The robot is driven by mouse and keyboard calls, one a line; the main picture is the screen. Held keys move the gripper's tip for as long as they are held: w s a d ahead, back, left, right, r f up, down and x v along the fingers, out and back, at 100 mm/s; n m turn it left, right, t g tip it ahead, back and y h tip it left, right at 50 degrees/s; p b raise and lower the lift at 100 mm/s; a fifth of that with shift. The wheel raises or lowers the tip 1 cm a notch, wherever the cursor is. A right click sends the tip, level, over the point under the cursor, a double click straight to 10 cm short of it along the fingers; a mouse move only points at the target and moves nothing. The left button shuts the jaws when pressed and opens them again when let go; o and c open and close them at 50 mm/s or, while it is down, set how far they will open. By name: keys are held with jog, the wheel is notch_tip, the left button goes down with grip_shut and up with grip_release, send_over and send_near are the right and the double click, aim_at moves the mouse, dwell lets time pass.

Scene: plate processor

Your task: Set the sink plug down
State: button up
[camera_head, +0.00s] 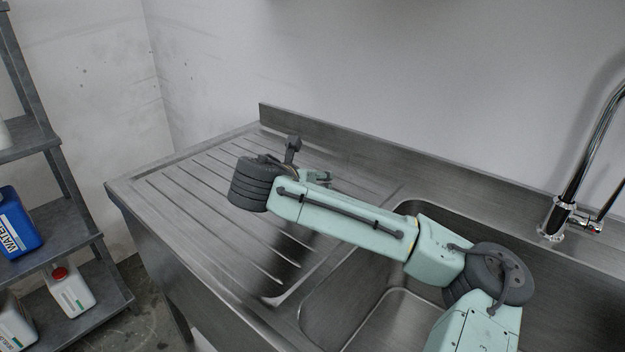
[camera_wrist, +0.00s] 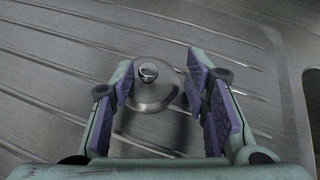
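The sink plug (camera_wrist: 152,90) is a round metal disc with a small knob on top. In the wrist view it appears to rest upright on the ridged drainboard (camera_wrist: 55,65), though exact contact underneath is hard to see. My gripper (camera_wrist: 160,82) has its two purple-padded fingers apart, one on each side of the plug. The left finger overlaps the disc's edge in the picture. In the head view my arm hides the plug and most of my gripper over the drainboard.
The sink basin (camera_head: 325,310) lies right of the drainboard, under my arm. A chrome tap (camera_head: 570,190) stands at the right. A raised backsplash (camera_head: 330,138) runs along the wall. A shelf (camera_head: 75,235) with bottles stands left. The drainboard's left part is clear.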

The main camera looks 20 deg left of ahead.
jog(key=shift+o, duration=1)
jog(key=shift+r, duration=0.25)
jog(key=p+v, duration=0.3)
jog(key=v, duration=0.1)
jog(key=p+v, duration=0.3)
jog(key=v, duration=0.2)
jog(key=shift+a+r, duration=0.1)
jog(key=shift+r, duration=0.3)
jog(key=shift+s+r+p, duration=0.1)
jog(key=shift+s+p, duration=0.2)
jog(key=shift+p, duration=0.35)
jog(key=shift+s+r, duration=0.15)
jog(key=shift+s, duration=0.9)
jog(key=shift+a, duration=0.1)
jog(key=shift+c, duration=0.3)
